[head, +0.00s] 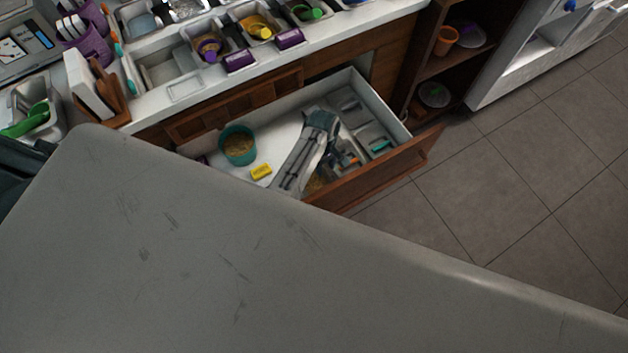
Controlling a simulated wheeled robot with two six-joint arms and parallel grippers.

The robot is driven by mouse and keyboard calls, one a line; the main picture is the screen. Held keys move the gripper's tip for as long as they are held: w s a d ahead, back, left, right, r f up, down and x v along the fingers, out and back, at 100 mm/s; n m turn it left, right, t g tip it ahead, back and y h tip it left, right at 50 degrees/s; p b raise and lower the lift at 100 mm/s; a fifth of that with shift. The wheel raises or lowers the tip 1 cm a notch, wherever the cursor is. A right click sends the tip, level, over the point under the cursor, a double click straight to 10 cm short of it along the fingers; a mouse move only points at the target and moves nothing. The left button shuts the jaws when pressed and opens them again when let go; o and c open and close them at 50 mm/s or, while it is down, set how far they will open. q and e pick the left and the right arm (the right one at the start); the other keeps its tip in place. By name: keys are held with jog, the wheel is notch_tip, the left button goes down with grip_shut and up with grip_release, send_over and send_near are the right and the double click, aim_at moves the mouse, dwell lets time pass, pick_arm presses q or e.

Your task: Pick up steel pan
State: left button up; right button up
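Steel pans are set into the white counter at the upper left. One holds clear or pale bits (187,9), and an empty-looking one (168,72) sits nearer its front edge. Another steel pan (47,125) at the far left holds a green scoop. I cannot tell which is the task's pan. A grey, jointed form over the open drawer appears to be my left gripper (322,124). It is apart from the counter pans, and its finger opening is unclear. I see no pan held in it. My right gripper is not in view.
The open drawer (385,183) holds a teal cup (238,157), a yellow box (261,172) and small tools. Purple holders (290,39) line the counter front. Shelves (425,68) stand to the right. The tiled floor (530,170) is clear. A scratched grey surface fills the foreground.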

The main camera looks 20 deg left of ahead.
aim_at(325, 173)
pick_arm(q)
notch_tip(325, 173, down, 5)
jog(key=shift+s+r, duration=0.15)
jog(key=shift+r, duration=0.05)
grip_shut()
jog(key=shift+s+d, duration=0.1)
dwell(1.3)
